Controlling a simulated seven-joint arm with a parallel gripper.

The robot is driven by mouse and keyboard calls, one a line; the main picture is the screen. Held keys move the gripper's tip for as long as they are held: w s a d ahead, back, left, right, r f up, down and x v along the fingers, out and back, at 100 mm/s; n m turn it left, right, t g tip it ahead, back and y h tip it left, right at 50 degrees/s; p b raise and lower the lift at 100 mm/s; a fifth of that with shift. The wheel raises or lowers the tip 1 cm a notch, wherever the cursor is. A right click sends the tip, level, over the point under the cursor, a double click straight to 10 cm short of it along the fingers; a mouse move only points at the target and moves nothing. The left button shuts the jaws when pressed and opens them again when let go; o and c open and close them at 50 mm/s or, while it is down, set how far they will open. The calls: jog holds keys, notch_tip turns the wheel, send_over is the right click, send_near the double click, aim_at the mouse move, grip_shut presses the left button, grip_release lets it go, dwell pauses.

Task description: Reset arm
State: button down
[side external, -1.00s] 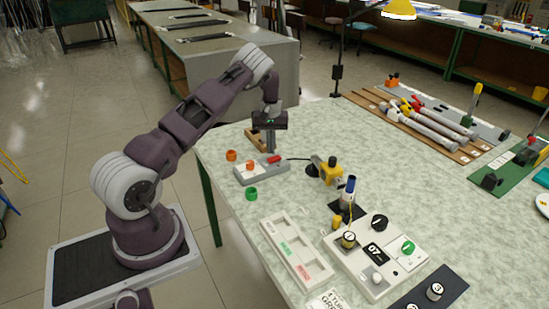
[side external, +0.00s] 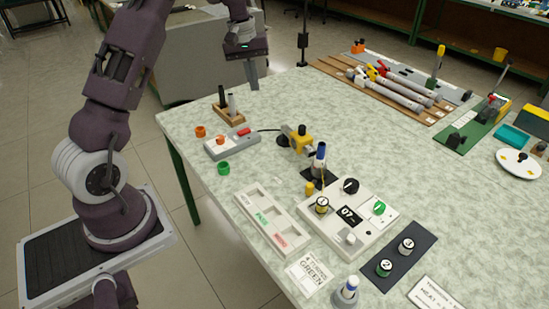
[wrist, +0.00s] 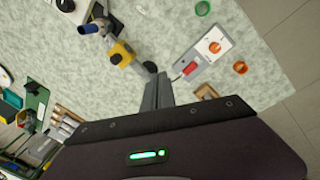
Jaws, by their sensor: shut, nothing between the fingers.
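My gripper (side external: 254,84) is shut and empty, raised above the far left edge of the table in the side view. Its closed fingers (wrist: 158,92) also show in the wrist view. A wooden rack (side external: 229,117) holding a black rod (side external: 222,97) and a grey rod (side external: 232,104) upright stands below and left of the fingers, apart from them. In the wrist view, only part of the rack (wrist: 206,92) shows past my gripper body.
A grey box (side external: 231,146) with a red switch, a yellow device (side external: 301,139), a compartment tray (side external: 272,222) and a knob panel (side external: 335,240) stand on the table. Orange and green rings (side external: 223,168) lie near the box. Long tubes (side external: 405,95) lie at the back right.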

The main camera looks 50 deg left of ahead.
jog(key=s+d+r+m+t, duration=0.1)
jog(key=s+d+r+m, duration=0.2)
jog(key=s+d+r, duration=0.55)
jog(key=s+d+r+m+t, duration=0.1)
jog(key=s+d+r+m, duration=0.15)
jog(key=d+r, duration=0.6)
jog(key=s+d+f+m+t, duration=0.1)
jog(key=s+d+f+m, duration=0.15)
jog(key=s+d, duration=0.45)
jog(key=s+d+f+m+t, duration=0.1)
jog(key=s+d+f+m, duration=0.15)
jog(key=s, duration=0.85)
jog(key=w+a+g+y, duration=0.1)
jog(key=w+a, duration=0.6)
jog(key=w, duration=0.4)
jog(key=w+a+g+y, duration=0.1)
jog(key=w+a, duration=0.5)
jog(key=w, duration=0.4)
jog(key=w+a+f, duration=0.3)
jog(key=a+f, duration=0.6)
jog(key=a, duration=0.2)
jog(key=w+a+f+h, duration=0.1)
jog(key=w+a+f, duration=0.2)
jog(key=a+f, duration=0.6)
jog(key=a, duration=0.3)
jog(key=shift+w+a+f, duration=0.2)
jog(key=shift+w+a, duration=0.05)
